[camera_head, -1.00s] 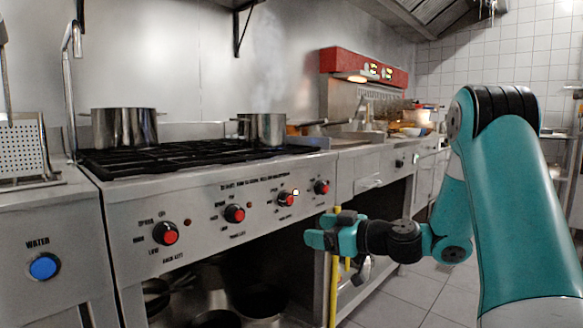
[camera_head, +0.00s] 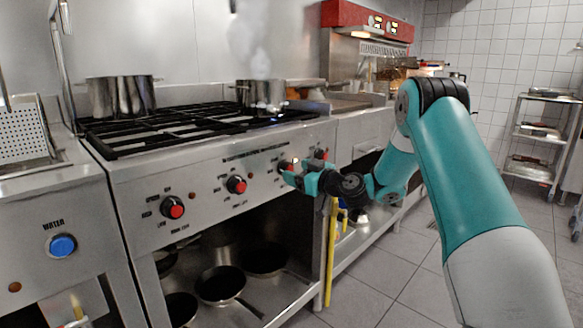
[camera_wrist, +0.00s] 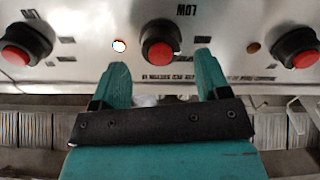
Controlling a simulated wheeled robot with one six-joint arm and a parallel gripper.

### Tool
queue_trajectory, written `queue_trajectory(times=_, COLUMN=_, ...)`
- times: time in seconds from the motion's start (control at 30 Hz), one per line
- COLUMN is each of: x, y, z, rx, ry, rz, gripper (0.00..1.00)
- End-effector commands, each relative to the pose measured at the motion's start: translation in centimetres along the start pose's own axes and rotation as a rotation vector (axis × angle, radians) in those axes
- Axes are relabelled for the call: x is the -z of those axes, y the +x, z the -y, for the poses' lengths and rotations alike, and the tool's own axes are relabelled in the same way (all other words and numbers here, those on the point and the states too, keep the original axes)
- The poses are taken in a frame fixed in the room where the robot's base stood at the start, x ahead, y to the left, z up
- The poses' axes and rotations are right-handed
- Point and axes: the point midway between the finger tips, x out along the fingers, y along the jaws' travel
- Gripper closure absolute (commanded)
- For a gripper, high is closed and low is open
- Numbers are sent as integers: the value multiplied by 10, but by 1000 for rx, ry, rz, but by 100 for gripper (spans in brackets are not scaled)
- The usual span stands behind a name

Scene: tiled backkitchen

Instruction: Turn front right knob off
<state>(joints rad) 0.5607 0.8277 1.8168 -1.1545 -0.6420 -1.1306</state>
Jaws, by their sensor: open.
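The stove's front panel carries a row of black knobs with red caps. The third knob from the left (camera_head: 284,166) is partly hidden by my gripper (camera_head: 294,174). In the wrist view, which is upside down, this knob (camera_wrist: 160,45) sits centred just ahead of my open gripper (camera_wrist: 160,65). The two teal fingertips point at the panel, one towards each side of the knob; contact cannot be told. A lit indicator (camera_wrist: 118,46) glows beside the knob. The knob's pointer setting is not readable. The right pot (camera_head: 262,95) steams, with a bluish glow near its burner.
Neighbouring knobs flank it in the wrist view, one at left (camera_wrist: 25,42) and one at right (camera_wrist: 297,47). A yellow upright bar (camera_head: 331,250) stands below my gripper. Pans (camera_head: 220,284) lie on the lower shelf. The floor (camera_head: 400,285) at right is clear.

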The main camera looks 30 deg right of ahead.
Motion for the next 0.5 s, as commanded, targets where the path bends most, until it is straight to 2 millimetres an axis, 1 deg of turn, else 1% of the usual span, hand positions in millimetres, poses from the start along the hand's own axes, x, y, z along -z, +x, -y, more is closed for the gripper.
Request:
queue_trajectory(times=0.03, x=1, y=8, z=1, rx=3, ry=-2, rz=-1, gripper=31)
queue_trajectory(times=0.2, x=0, y=25, z=0, rx=2, ry=-1, rz=1, gripper=31)
queue_trajectory(times=0.33, x=0, y=29, z=0, rx=0, ry=1, rz=0, gripper=31)
queue_trajectory(times=0.5, x=0, y=29, z=0, rx=0, ry=1, rz=1, gripper=31)
